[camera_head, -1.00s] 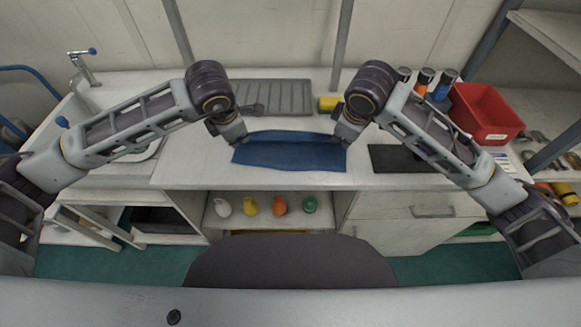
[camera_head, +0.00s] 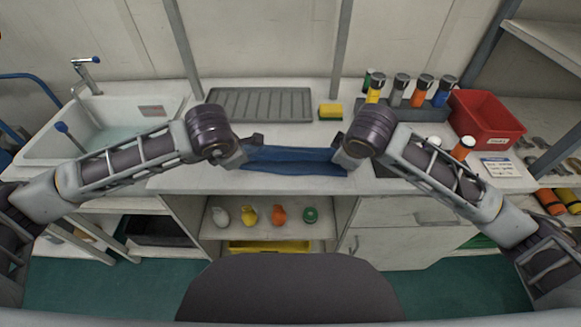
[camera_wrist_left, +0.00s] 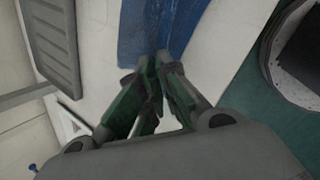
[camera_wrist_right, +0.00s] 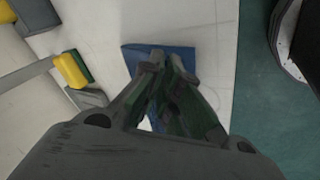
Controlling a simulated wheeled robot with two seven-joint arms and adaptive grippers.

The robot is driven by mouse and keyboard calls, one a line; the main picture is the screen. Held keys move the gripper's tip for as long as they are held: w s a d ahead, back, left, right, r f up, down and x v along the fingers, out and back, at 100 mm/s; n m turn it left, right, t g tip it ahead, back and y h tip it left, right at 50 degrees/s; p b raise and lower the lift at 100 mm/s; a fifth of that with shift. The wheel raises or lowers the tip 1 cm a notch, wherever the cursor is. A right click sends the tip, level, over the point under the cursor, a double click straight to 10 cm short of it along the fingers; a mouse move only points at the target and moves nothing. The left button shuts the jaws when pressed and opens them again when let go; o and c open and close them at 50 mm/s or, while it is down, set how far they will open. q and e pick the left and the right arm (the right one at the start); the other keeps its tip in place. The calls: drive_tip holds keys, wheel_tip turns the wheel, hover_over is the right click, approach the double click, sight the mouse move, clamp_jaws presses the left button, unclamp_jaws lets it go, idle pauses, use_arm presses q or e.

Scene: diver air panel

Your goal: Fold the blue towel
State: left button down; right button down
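The blue towel (camera_head: 295,160) is a narrow, creased band near the front edge of the white counter. My left gripper (camera_head: 246,152) is at its left end and my right gripper (camera_head: 340,160) at its right end. In the left wrist view the fingers (camera_wrist_left: 155,62) are close together on the edge of the towel (camera_wrist_left: 160,22). In the right wrist view the fingers (camera_wrist_right: 164,60) are also closed at the edge of the towel (camera_wrist_right: 134,58). The arms partly hide both towel ends in the head view.
A grey ribbed tray (camera_head: 260,104) and a yellow sponge (camera_head: 330,111) lie behind the towel. A sink (camera_head: 120,120) is at left. Several capped bottles (camera_head: 418,92) and a red bin (camera_head: 487,118) stand at right. Small coloured objects sit on the shelf below.

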use_arm(q)
drive_tip(key=c, duration=1.4)
unclamp_jaws()
use_arm(e)
drive_tip(key=c, duration=1.4)
unclamp_jaws()
use_arm(q)
drive_tip(key=shift+o, duration=0.2)
use_arm(e)
drive_tip(key=shift+o, duration=0.2)
use_arm(q)
drive_tip(key=shift+r, duration=0.1)
use_arm(e)
drive_tip(key=shift+r, duration=0.1)
